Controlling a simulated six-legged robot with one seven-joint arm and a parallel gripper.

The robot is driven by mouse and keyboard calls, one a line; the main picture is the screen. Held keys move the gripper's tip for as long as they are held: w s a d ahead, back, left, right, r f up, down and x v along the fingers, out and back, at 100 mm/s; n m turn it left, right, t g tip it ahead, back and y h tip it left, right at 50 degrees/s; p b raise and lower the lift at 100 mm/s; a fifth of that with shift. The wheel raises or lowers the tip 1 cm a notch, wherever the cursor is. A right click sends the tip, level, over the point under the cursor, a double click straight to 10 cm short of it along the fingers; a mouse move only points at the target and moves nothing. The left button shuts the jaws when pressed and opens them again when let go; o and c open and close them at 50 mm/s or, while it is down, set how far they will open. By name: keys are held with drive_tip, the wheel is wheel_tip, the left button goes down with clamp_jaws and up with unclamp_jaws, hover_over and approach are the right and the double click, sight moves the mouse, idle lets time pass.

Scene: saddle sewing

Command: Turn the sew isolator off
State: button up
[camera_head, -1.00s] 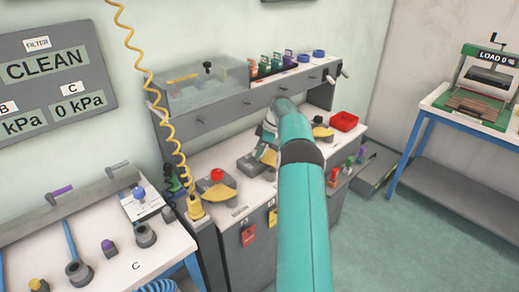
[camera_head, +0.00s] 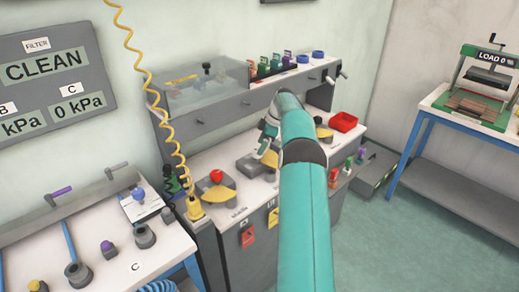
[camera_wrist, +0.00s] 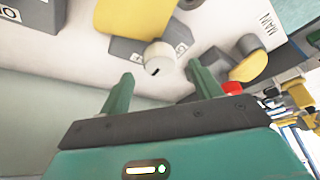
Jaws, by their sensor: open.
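In the wrist view, a pale round knob (camera_wrist: 158,57) with a dark slot stands on a grey block (camera_wrist: 126,47) with a yellow plate (camera_wrist: 135,17). A label beside the knob is too blurred to read, so I cannot tell whether this is the sew isolator. My gripper (camera_wrist: 160,72) is open, its two green fingers on either side of the knob in this view; contact is not clear. In the head view, my gripper (camera_head: 266,147) is over the middle of the workbench, partly hidden by my arm.
Another grey block with a yellow plate (camera_wrist: 250,67) stands right of the gripper, near a "MAIN" label.

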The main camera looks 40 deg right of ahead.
drive_tip(key=v, duration=1)
drive_tip(key=shift+d+r, duration=0.2)
drive_tip(key=shift+r, duration=0.05)
drive_tip(key=shift+s, duration=0.1)
